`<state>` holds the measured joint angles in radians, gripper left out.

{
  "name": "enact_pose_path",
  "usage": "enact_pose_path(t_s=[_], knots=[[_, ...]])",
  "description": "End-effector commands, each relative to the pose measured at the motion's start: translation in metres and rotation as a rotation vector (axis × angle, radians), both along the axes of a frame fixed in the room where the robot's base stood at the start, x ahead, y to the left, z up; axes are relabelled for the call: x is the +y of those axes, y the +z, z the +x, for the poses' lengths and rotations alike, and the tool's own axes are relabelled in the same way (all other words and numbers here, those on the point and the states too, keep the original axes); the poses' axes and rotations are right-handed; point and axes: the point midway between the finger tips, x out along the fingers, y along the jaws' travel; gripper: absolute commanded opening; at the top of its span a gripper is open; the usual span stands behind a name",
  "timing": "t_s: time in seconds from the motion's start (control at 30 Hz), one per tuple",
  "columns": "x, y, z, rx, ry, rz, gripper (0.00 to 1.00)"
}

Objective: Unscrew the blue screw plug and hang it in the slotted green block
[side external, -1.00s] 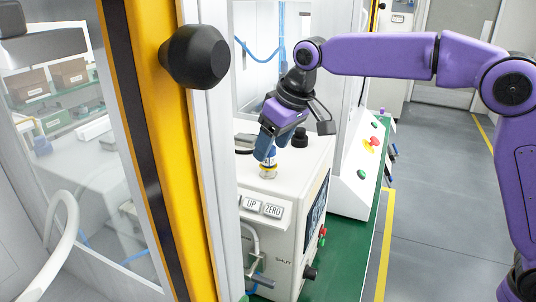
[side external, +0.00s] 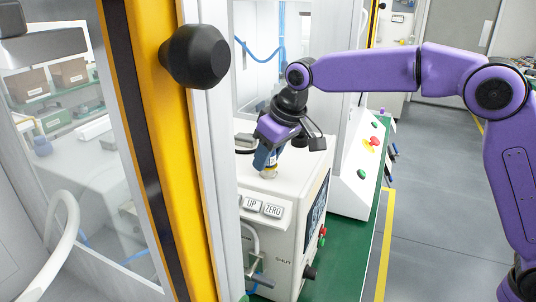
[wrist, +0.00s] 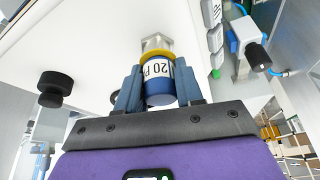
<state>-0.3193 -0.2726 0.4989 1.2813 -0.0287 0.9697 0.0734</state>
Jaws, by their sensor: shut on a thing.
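The blue screw plug (wrist: 159,82) has a white label reading "20 P" and a yellow ring. In the wrist view it lies between the two blue-grey fingers of my gripper (wrist: 158,88), which are shut on it. Its ringed end meets a metal fitting (wrist: 156,43) on the white machine; I cannot tell how far it is threaded in. In the side view my gripper (side external: 267,164) points down at the machine's top and its fingers cover most of the plug. I cannot make out the slotted green block in either view.
The white machine (side external: 287,219) has UP and ZERO keys and stands on a green bench (side external: 345,238). A black knob (wrist: 55,88) rises from its top, close to my gripper. A yellow and white frame (side external: 165,120) blocks part of the side view.

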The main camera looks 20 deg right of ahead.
Motion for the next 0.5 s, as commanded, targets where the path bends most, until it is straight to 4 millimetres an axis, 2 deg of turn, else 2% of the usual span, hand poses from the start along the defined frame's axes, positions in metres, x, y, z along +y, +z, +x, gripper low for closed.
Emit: enact_pose_path(t_s=[0.23,0.5], knots=[[0.0,0.0005,-0.0001,0.001,0.128,0.001,0.06],[0.0006,0.0007,-0.0004,0.0,0.145,0.0,0.06]])
